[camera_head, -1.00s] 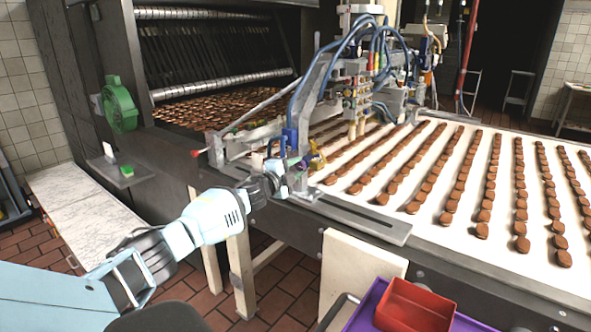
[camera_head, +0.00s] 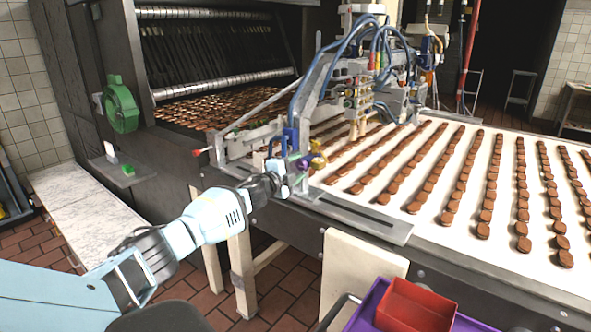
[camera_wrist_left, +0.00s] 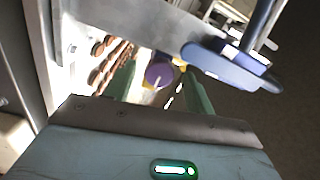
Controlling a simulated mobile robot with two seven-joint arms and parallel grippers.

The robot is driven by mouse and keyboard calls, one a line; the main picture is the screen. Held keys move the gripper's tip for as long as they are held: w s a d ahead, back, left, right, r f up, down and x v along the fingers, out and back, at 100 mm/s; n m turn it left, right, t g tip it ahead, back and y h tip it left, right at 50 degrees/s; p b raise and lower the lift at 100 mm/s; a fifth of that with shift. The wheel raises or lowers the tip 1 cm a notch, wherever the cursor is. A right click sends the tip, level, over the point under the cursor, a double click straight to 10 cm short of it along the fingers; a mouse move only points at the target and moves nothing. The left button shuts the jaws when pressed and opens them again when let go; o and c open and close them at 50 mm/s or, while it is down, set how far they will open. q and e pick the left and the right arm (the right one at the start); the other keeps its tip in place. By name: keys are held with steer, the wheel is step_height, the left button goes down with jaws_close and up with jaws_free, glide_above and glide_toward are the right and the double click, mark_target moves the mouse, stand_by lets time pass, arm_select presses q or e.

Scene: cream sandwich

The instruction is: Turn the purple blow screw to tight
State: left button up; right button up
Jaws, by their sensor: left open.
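The purple blow screw (camera_wrist_left: 158,75) is a small round knob on the machine's near side. In the left wrist view it lies in line with the gap between the green fingers of my left gripper (camera_wrist_left: 160,74), which are open. Contact cannot be made out. In the head view my left gripper (camera_head: 291,168) is at the near end of the nozzle frame, with the purple screw (camera_head: 303,163) just beyond it, partly hidden. My right gripper is not in view.
A yellow knob (camera_head: 318,161) sits just right of the purple screw. A blue handle (camera_wrist_left: 225,66) is close to the right finger. The conveyor (camera_head: 400,205) carries rows of brown biscuits. A red bin (camera_head: 415,305) on a purple tray stands at the lower right.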

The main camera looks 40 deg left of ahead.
arm_select(q)
steer(key=shift+s, duration=0.1)
steer(key=s, duration=0.7)
steer(key=shift+s+d+p, duration=0.3)
steer(key=shift+d, duration=0.1)
stand_by(0.6)
